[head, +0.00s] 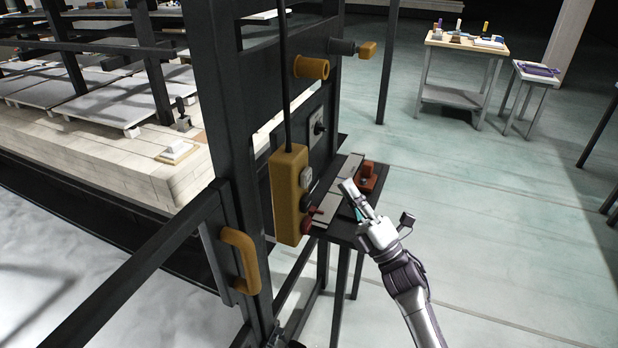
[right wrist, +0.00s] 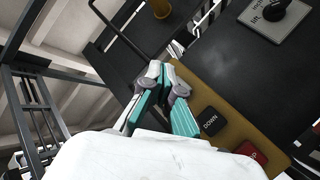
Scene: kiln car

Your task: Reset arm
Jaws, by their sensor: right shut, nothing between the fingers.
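My right gripper (head: 352,193) is shut and empty. Its arm comes up from the lower right, and its fingers point up and left, beside a yellow hanging control box (head: 288,195). In the head view the fingertips appear to the right of the box, over a small dark side table (head: 345,228). In the right wrist view the teal-sided fingers (right wrist: 165,78) are together, and the yellow box (right wrist: 230,125) lies just to their right. A black DOWN button (right wrist: 210,121) and part of a red button (right wrist: 250,153) show on it. My left gripper is not in view.
A dark steel frame (head: 218,95) with a yellow handle (head: 240,260) stands left of the box. A red-brown block (head: 370,177) is on the side table. The kiln car (head: 110,150) is at left. A workbench (head: 465,42) stands far back right; the floor between is clear.

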